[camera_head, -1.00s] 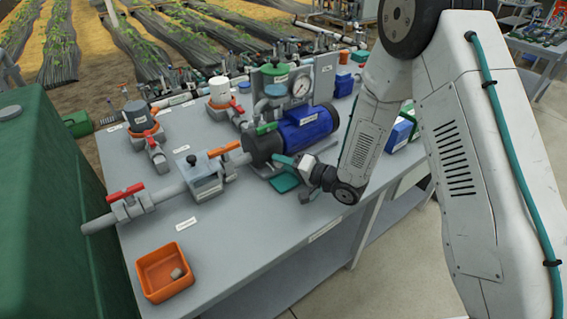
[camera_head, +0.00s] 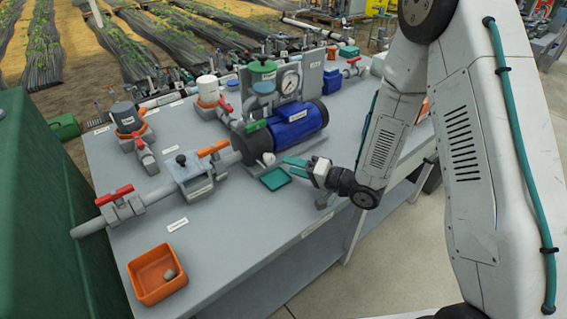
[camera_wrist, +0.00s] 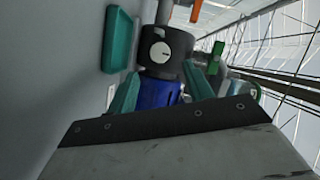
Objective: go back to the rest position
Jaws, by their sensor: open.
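My gripper (camera_head: 294,166) has teal fingers, is open and holds nothing. In the head view it points left at the near end of the blue pump (camera_head: 297,124), above the bench's front part and apart from the pump. In the wrist view the teal fingers (camera_wrist: 165,92) stand either side of the dark pump end with its round white knob (camera_wrist: 160,52). A small green tray (camera_head: 275,179) lies on the bench just below and left of the fingertips. It also shows in the wrist view (camera_wrist: 117,40).
The grey bench (camera_head: 230,235) carries an orange bin (camera_head: 157,274) with a grey piece inside. A valve pipe with red (camera_head: 114,195) and orange handles, a pressure gauge (camera_head: 290,82) and upright fittings stand behind. A green tank (camera_head: 45,210) is at left. Open floor lies at front right.

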